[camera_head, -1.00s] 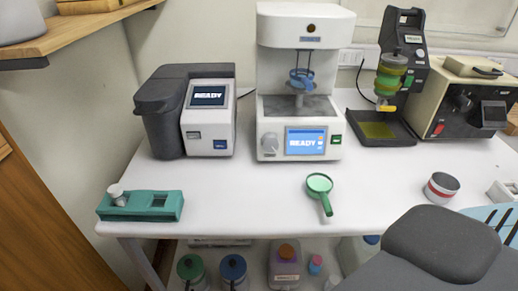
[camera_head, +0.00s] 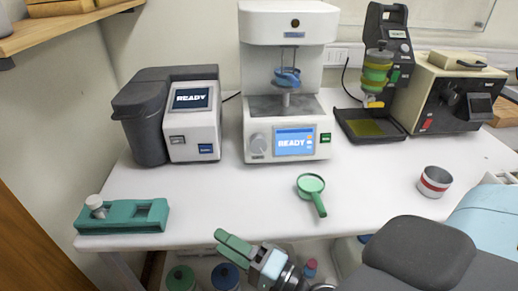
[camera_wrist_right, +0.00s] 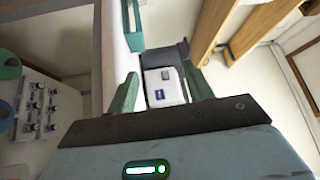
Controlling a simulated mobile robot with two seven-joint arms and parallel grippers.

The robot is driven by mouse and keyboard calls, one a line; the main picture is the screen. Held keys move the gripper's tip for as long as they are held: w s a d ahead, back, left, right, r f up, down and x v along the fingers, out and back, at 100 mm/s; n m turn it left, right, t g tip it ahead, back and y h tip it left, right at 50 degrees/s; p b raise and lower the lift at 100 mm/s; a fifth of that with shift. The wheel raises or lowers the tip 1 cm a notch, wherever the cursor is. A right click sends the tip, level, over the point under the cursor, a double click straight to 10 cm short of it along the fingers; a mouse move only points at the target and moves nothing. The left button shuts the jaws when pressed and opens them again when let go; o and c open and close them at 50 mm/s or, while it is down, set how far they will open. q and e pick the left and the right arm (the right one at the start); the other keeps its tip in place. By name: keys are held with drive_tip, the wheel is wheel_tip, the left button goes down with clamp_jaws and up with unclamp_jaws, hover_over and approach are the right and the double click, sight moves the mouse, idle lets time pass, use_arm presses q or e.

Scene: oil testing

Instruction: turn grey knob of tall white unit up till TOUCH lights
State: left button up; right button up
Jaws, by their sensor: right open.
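The tall white unit (camera_head: 290,22) stands at the back middle of the table in the head view. Its grey knob (camera_head: 258,143) is at the lower left of its front, beside a blue screen (camera_head: 294,142) reading READY. A blue ring (camera_head: 287,77) sits on a post in its open middle. No lit TOUCH can be made out. My right gripper (camera_head: 246,252) is open at the table's front edge, well in front of and below the knob, apart from everything. The wrist view shows its two green fingers with nothing between them. My left gripper is out of view.
A green magnifier (camera_head: 312,186) lies between the gripper and the unit. A grey-white instrument (camera_head: 193,125) stands left, a green holder (camera_head: 123,217) front left, a red-banded cup (camera_head: 434,182) right. Bottles stand below the table. The tabletop before the knob is clear.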

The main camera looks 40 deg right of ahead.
drive_tip(key=w+d+r+m+t+h, duration=0.45)
drive_tip(key=d+r+m+h, duration=0.4)
drive_tip(key=m, duration=0.65)
drive_tip(key=m+g+h, duration=0.6)
drive_tip(key=m+h, duration=0.3)
drive_tip(key=m, duration=0.5)
approach(259, 149)
drive_tip(key=shift+w+d+r+y, duration=0.25)
drive_tip(key=shift+w+d+r, duration=0.4)
drive_tip(key=shift+r, duration=0.15)
drive_tip(key=shift+w+f+m+g, duration=0.2)
drive_tip(key=shift+f+m+g, duration=0.1)
drive_tip(key=shift+g, duration=0.05)
drive_tip(key=shift+x, duration=3.9)
